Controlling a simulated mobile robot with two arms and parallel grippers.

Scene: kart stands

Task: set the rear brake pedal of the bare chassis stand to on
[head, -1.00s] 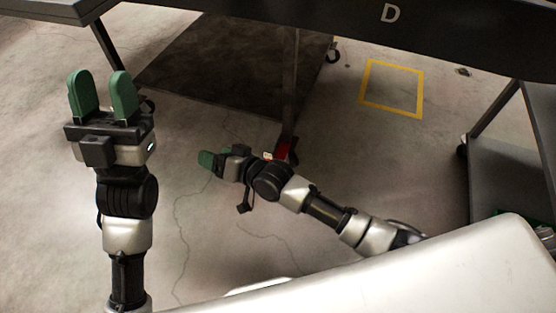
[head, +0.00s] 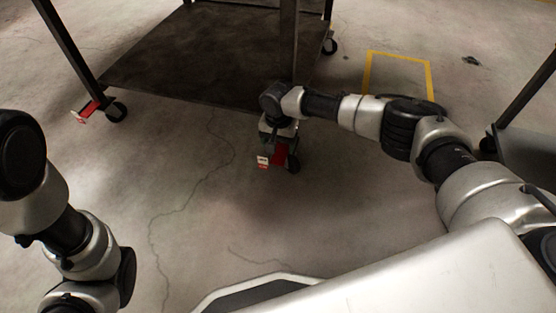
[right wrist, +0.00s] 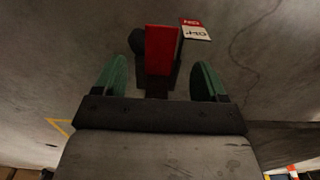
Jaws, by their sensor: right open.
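A red brake pedal (head: 279,154) sits at a caster at the near corner of the stand (head: 180,60), with a small red and white tag (head: 262,161) beside it. My right gripper (head: 272,141) is directly above this pedal, pointing down, mostly hidden by its own wrist. In the right wrist view the red pedal (right wrist: 161,50) lies between the two open green fingers, with gaps on both sides. The tag (right wrist: 196,30) there has a red half and a white half with lettering. I cannot tell the pedal's setting. My left gripper is out of view; only its arm shows.
Another red pedal (head: 87,112) with a tag is at the stand's left caster (head: 116,111). A yellow floor square (head: 400,57) lies behind my right arm. Another stand (head: 530,150) is at the right edge. The floor at centre left is clear.

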